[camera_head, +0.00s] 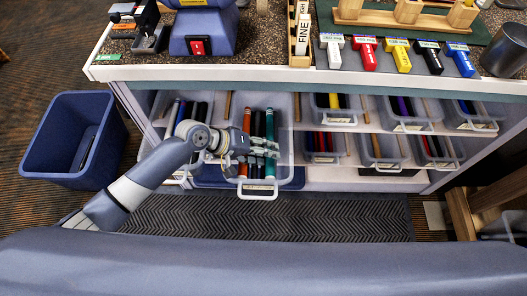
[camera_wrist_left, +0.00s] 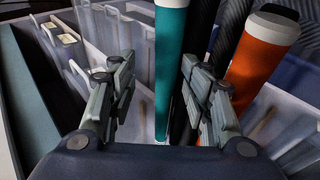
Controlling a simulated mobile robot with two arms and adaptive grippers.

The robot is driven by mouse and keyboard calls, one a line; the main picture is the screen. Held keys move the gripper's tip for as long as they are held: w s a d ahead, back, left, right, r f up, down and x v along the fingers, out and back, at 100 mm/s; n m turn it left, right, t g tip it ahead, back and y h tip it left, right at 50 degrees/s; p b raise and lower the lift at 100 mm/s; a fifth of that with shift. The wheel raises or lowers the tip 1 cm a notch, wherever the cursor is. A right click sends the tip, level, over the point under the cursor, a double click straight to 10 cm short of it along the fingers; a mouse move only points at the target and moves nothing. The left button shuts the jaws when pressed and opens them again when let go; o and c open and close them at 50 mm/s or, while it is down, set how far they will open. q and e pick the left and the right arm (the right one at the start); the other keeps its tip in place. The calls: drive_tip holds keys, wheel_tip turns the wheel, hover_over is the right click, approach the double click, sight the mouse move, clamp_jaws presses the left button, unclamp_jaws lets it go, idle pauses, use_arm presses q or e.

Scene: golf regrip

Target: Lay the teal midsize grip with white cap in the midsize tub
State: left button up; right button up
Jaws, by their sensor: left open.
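The teal grip (camera_wrist_left: 172,60) runs between the two spread fingers of my left gripper in the left wrist view, and its white cap (camera_wrist_left: 172,3) shows at the top edge. In the head view the teal grip (camera_head: 270,125) lies at the right side of a pulled-out clear tub (camera_head: 285,102), beside black and orange grips. My left gripper (camera_head: 268,147) is over this tub with its fingers by the teal grip. It also shows in the left wrist view (camera_wrist_left: 157,72), open. I cannot read the tub's label. My right gripper is out of view.
An orange grip with a white cap (camera_wrist_left: 264,50) stands close to the right finger. More clear tubs (camera_head: 380,150) fill the shelves at right. The bench edge (camera_head: 350,79) runs above them. A blue bin (camera_head: 50,150) stands at left, and a dark mat (camera_head: 270,220) lies in front.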

use_arm(q)
drive_tip(key=v, duration=1.2)
idle(0.4)
drive_tip(key=shift+f, duration=0.1)
